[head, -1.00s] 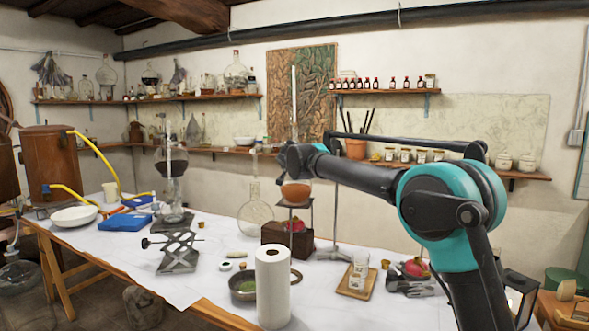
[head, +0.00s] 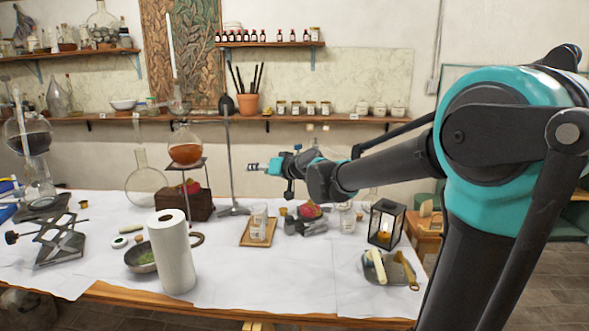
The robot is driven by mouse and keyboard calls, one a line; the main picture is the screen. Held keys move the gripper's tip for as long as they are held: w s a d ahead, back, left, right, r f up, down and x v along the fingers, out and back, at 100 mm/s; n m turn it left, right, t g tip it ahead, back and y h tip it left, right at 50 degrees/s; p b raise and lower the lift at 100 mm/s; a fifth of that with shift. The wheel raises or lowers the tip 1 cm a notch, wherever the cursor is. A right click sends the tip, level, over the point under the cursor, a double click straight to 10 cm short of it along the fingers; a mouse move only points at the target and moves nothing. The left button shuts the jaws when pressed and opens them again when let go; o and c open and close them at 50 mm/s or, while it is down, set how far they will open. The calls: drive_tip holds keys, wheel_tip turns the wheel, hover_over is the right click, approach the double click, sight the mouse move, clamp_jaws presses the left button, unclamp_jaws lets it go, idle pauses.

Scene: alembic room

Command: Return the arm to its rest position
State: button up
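My gripper (head: 262,168) is at the end of my teal and dark grey arm, raised above the far side of the white-covered table (head: 215,235). It points left, in front of the pale wall and below the lower shelf. It is small in the picture, and I cannot tell whether its fingers are open or shut. I see no object clearly in it. A round flask with orange liquid (head: 186,148) stands on a stand to the left of the gripper, apart from it.
A paper towel roll (head: 172,252), a pan (head: 140,258) and a wooden tray with a glass (head: 258,232) stand below. A lantern (head: 385,224) and a dish (head: 390,270) are at the right end. A tall metal rod stand (head: 230,160) rises left of the gripper. Floor shows at right.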

drive_tip(key=s+d+f+m+g+h, duration=0.4)
drive_tip(key=s+d+f+h, duration=0.6)
drive_tip(key=s+d+f, duration=1.9)
drive_tip(key=shift+s+d+f+g, duration=0.2)
drive_tip(key=shift+s+d+g, duration=0.3)
drive_tip(key=shift+g, duration=0.7)
drive_tip(key=shift+w, duration=0.15)
